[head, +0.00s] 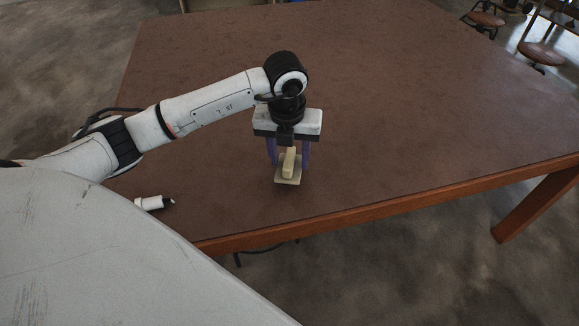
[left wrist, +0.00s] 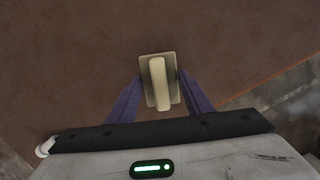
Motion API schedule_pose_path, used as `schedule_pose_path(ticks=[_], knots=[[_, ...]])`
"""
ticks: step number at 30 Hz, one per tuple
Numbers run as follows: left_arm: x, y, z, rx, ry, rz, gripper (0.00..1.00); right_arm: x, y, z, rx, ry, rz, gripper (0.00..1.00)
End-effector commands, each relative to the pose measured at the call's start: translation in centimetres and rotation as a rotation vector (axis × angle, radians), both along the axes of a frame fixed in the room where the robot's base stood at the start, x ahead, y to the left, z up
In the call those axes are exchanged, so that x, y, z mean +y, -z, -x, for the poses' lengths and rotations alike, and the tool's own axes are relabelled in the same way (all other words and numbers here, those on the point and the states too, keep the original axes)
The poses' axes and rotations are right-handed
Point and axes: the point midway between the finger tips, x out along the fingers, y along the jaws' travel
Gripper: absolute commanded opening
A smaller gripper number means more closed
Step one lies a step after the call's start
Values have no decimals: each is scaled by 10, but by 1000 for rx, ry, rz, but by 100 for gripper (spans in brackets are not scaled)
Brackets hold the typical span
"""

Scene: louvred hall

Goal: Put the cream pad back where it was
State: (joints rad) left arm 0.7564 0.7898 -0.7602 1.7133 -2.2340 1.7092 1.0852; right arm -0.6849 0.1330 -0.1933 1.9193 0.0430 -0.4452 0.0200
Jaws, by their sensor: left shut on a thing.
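The cream pad (head: 287,180) is a flat pale rectangle with a raised, lighter bar along its top. It is near the front edge of the brown table (head: 400,110). My left gripper (head: 288,163) points down with its purple fingers on either side of the pad, shut on it. The left wrist view shows the pad (left wrist: 152,95) between the fingertips, the bar running lengthwise. I cannot tell whether its underside touches the table. My right gripper is not in view.
A small white cylinder with a dark end (head: 149,203) lies near the table's front edge, left of the pad. The tabletop behind and right of the pad is clear. Stools (head: 541,54) stand on the floor beyond the table at the far right.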

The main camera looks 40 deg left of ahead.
Motion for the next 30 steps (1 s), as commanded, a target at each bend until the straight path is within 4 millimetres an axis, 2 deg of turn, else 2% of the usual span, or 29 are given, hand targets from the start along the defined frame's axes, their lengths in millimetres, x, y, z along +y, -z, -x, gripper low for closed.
schedule_pose_path(ticks=[7,14,15,17,26,30], knots=[[-1,33,1,5,1,2,28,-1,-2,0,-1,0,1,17],[-1,36,0,1,2,1,28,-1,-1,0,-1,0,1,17],[-1,36,0,1,2,1,53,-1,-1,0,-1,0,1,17],[-1,36,0,1,2,1,63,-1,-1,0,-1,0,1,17],[-1,35,0,1,1,1,65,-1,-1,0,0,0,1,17],[-1,25,1,-1,1,2,65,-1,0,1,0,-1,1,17]])
